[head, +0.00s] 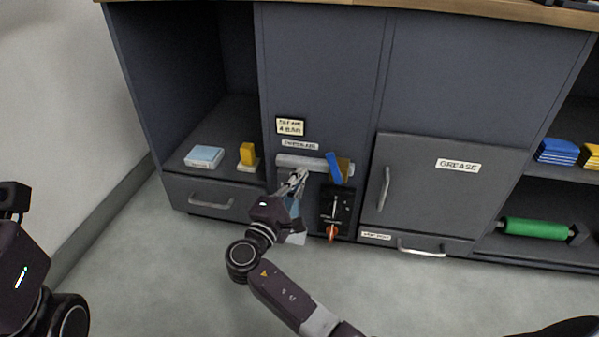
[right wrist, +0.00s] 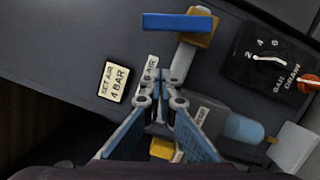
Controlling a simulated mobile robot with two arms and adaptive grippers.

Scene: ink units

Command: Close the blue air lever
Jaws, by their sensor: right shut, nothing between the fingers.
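The blue air lever (head: 334,168) sits on a brass-coloured valve body (head: 346,173) at the right end of a pale horizontal pipe (head: 297,161) on the cabinet front. The lever lies crosswise to the pipe; it shows at the top of the right wrist view (right wrist: 178,22), over the valve body (right wrist: 203,28). My right gripper (head: 300,174) is shut and empty, just left of the lever and in front of the pipe. In the right wrist view its fingertips (right wrist: 163,80) are below the lever and apart from it. My left gripper is not visible.
A black gauge panel (head: 336,203) with a red drain knob (head: 332,232) is right of my gripper. A blue-ended cylinder (right wrist: 242,128) hangs below the pipe. A grey GREASE door (head: 415,195) with a handle stands further right. The floor in front is clear.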

